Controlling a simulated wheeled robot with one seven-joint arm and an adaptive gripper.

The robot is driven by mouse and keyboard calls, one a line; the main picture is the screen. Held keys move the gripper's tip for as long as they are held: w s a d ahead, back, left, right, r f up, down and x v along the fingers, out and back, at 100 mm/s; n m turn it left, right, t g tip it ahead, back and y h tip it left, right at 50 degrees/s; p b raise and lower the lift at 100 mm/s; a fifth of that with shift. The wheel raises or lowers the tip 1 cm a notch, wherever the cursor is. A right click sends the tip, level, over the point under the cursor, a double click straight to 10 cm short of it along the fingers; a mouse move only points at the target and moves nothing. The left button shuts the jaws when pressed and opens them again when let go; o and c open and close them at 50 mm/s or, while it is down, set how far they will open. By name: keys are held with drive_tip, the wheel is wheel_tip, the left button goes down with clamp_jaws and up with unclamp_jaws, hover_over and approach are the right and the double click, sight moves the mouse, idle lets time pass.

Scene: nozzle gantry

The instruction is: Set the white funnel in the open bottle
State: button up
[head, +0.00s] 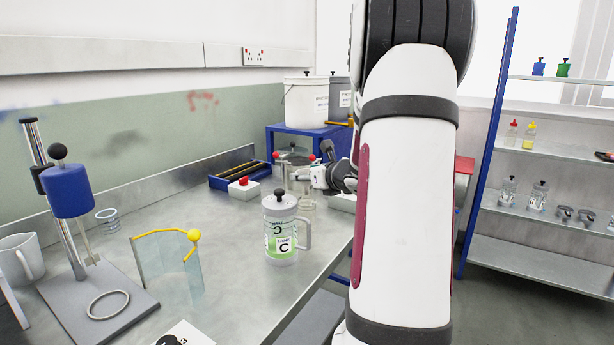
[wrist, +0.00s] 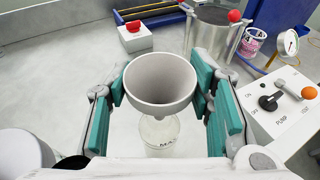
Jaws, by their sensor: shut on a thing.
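In the wrist view, my gripper (wrist: 160,94) has its teal pads on either side of the white funnel (wrist: 159,78) and is shut on it. The funnel's wide mouth faces up toward the camera. A clear bottle (wrist: 161,137) with a MAX mark shows directly below the funnel. In the head view, my gripper (head: 326,176) is small at the far part of the bench, and the funnel is not clearly visible there.
A Tank C jug (head: 282,230) with green liquid stands nearer on the bench. A red-button box (wrist: 134,37), a metal pot (wrist: 212,36) and a pump box (wrist: 272,108) surround the bottle. A blue stand (head: 68,195) and a clear yellow-edged screen (head: 168,265) are at left.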

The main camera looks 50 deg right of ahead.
drive_tip(key=shift+f+b, duration=0.5)
drive_tip(key=shift+f, duration=0.05)
drive_tip(key=o, duration=0.7)
drive_tip(key=shift+c, duration=0.2)
drive_tip(key=p+v, duration=0.2)
drive_tip(key=v, duration=0.9)
drive_tip(key=shift+p, duration=0.3)
